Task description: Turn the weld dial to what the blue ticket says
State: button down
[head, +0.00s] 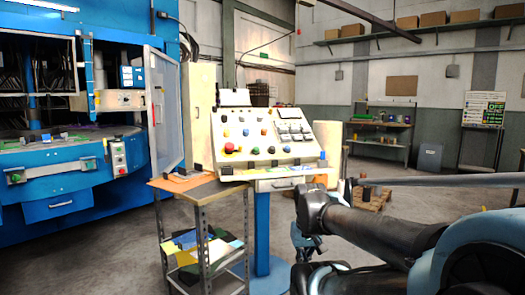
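A sloped cream control panel (285,160) stands on a blue post (262,225) in the middle of the head view. It carries several coloured knobs and buttons, including a large red one (229,148), and gauges or switches at its upper right. I cannot tell which is the weld dial; labels are too small to read. A small blue piece (322,160) is at the panel's lower right edge; I cannot tell whether it is the blue ticket, and no writing on it is legible. My arm reaches in from the right, in front of the panel's right side.
A metal cart (203,192) with a wooden top stands left of the panel, with coloured sheets (186,242) on its lower shelf. A blue machine (65,180) with an open door fills the left. A workbench (382,124) stands at the back.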

aim_at(226, 132)
jog(key=k, duration=0.6)
jog(key=u, duration=0.05)
jog(key=i, duration=1.5)
jog(key=u, duration=0.7)
